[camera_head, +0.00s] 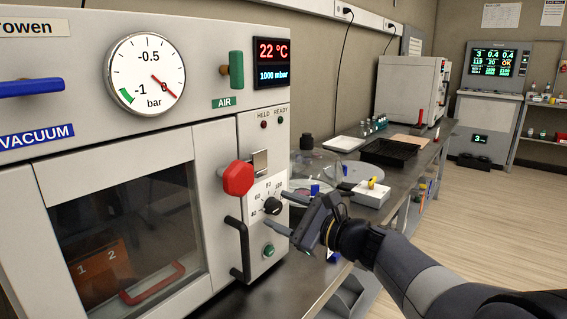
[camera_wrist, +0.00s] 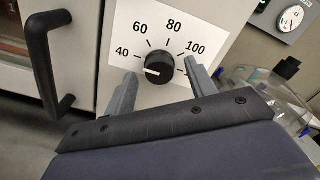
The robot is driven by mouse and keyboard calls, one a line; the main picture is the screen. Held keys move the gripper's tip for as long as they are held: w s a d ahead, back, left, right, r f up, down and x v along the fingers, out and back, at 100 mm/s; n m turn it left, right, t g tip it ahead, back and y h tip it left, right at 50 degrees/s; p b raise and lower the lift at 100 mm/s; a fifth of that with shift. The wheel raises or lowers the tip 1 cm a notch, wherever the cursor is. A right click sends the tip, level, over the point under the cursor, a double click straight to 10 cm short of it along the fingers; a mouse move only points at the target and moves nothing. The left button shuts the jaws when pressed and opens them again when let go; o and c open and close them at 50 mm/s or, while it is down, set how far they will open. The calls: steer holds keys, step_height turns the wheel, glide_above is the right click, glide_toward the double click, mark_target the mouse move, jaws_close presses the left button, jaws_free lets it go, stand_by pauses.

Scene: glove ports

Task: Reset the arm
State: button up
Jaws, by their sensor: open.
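My gripper (camera_head: 279,212) is open in front of the black temperature knob (camera_head: 272,206) on the oven's right-hand panel. In the wrist view the gripper's fingers (camera_wrist: 160,88) stand on either side of the knob (camera_wrist: 159,68), with gaps showing between finger and knob. The knob's white pointer is turned toward the lower left, a little below the 40 mark. The white dial plate (camera_wrist: 125,30) carries 40, 60, 80 and 100; a finger hides part of the scale at the right. My arm reaches in from the lower right of the head view.
The vacuum oven (camera_head: 215,140) has a red hexagonal knob (camera_head: 238,178), a black door handle (camera_head: 238,248) and a green button (camera_head: 268,251) close to my gripper. A clear desiccator (camera_head: 312,166), a white device (camera_head: 371,193) and a black tray (camera_head: 388,152) stand on the bench behind. Open floor lies at the right.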

steer(key=m+p, duration=0.1)
steer(key=p, duration=0.1)
steer(key=m+p, duration=0.4)
steer(key=shift+r+p, duration=0.25)
steer(key=shift+p, duration=0.1)
steer(key=shift+f+m+p, duration=0.2)
steer(key=shift+m+p, duration=0.8)
steer(key=shift+p, duration=0.15)
steer(key=shift+s+a, duration=0.1)
steer(key=shift+s, duration=0.05)
